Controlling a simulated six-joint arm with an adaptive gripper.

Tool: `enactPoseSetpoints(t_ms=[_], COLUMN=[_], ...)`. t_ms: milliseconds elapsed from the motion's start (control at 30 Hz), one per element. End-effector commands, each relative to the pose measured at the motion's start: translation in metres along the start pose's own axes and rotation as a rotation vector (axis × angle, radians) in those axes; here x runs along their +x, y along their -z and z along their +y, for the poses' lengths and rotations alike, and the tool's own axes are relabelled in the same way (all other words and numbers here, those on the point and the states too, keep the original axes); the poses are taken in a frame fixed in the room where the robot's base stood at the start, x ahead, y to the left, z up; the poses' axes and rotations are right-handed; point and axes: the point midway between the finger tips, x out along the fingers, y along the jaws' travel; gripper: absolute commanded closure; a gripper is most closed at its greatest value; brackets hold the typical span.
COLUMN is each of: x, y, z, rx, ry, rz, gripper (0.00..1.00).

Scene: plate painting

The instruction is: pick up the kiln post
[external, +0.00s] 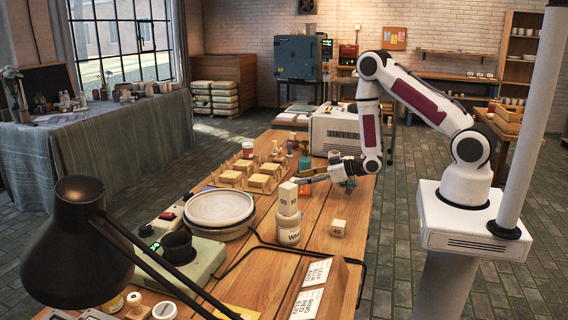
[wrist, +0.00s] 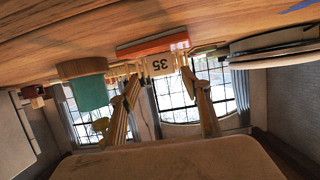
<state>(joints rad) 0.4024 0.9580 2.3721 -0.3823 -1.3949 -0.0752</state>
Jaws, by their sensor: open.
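A pale numbered block, which looks like a kiln post, reads "35" upside down in the wrist view (wrist: 160,66). It appears beyond my open fingertips, roughly in line with the gap between them. My gripper (wrist: 160,78) is empty. In the external view my gripper (external: 300,179) is low over the table, behind a pale numbered block (external: 288,199) that stands on a jar (external: 288,231). Another pale block (external: 338,227), marked "40", sits on the table to the right of the jar. I cannot tell which external block, if any, is the "35" one.
White plates (external: 219,207) stack on a stand at left. Wooden stilt blocks (external: 243,166) and the dryer box (external: 336,130) stand farther back. In the wrist view an orange-red slab (wrist: 153,46) lies beside the "35" block, and a teal cylinder (wrist: 88,93) is at left.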

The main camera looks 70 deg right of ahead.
Motion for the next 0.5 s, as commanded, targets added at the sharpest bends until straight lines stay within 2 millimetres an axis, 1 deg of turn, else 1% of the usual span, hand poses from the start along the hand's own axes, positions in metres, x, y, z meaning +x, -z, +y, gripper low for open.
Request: enactPoseSetpoints(t_ms=[167, 300, 500], x=[0.020, 0.032, 0.040], y=[0.000, 0.000, 0.000], z=[-0.006, -0.005, -0.005], rx=[0.000, -0.001, 0.000], ry=[0.003, 0.001, 0.000], rz=[0.001, 0.001, 0.001], gripper=[0.53, 0.53, 0.53])
